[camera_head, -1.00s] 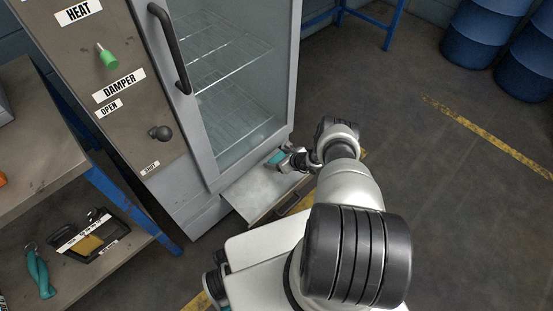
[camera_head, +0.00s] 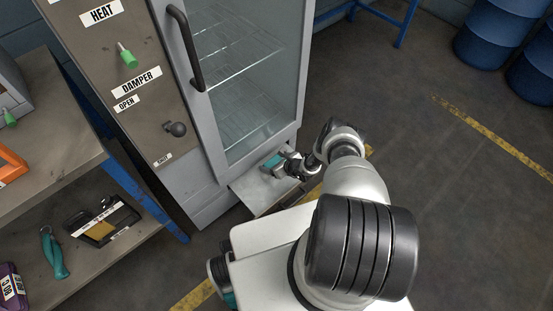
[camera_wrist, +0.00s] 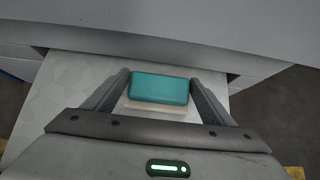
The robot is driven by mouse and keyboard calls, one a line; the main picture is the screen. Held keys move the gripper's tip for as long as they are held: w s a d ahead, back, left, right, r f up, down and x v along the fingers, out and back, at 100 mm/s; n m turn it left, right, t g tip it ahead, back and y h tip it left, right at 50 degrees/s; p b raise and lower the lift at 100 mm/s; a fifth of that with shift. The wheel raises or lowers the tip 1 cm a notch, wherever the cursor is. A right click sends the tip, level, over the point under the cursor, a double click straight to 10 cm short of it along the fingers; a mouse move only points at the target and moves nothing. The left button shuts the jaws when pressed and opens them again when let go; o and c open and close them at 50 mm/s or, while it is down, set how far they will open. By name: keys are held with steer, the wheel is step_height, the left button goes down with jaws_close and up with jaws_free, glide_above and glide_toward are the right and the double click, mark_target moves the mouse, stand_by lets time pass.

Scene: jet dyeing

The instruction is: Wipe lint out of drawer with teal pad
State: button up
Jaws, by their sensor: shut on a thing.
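The teal pad (camera_wrist: 160,89) is held between the two fingers of my gripper (camera_wrist: 160,95) in the wrist view, with a pale layer under it. In the head view the teal pad (camera_head: 272,161) and my gripper (camera_head: 280,163) are over the open drawer (camera_head: 258,194) at the foot of the cabinet. The drawer floor (camera_wrist: 75,85) looks pale grey and mottled in the wrist view. I cannot make out separate lint, nor tell whether the pad touches the floor. My arm hides the drawer's right part.
The glass-doored cabinet (camera_head: 205,140) stands directly over the drawer, with a dark handle (camera_head: 186,48). A shelf unit (camera_head: 60,185) on the left holds a black tray (camera_head: 103,221) and a teal-handled tool (camera_head: 54,252). Blue drums (camera_head: 487,35) stand at the far right. Floor at right is clear.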

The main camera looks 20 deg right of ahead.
steer(key=shift+s+a+p, duration=0.1)
steer(key=shift+s+a, duration=0.2)
steer(key=shift+a, duration=0.35)
steer(key=shift+s+a+p, duration=0.1)
steer(key=shift+s+a, duration=0.2)
steer(key=shift+a, duration=0.4)
steer(key=shift+s+a+p, duration=0.1)
steer(key=shift+s+a, duration=0.2)
steer(key=shift+a, duration=0.35)
steer(key=shift+s+a+f, duration=0.1)
steer(key=shift+s+a, duration=0.3)
steer(key=shift+a, duration=0.45)
steer(key=shift+s+a+f, duration=0.1)
steer(key=shift+s+a, duration=0.25)
steer(key=shift+a, duration=0.45)
step_height(320, 180, up, 6)
steer(key=p, duration=0.5)
steer(key=shift+w, duration=0.1)
steer(key=shift+r+p, duration=0.1)
steer(key=shift+p, duration=0.2)
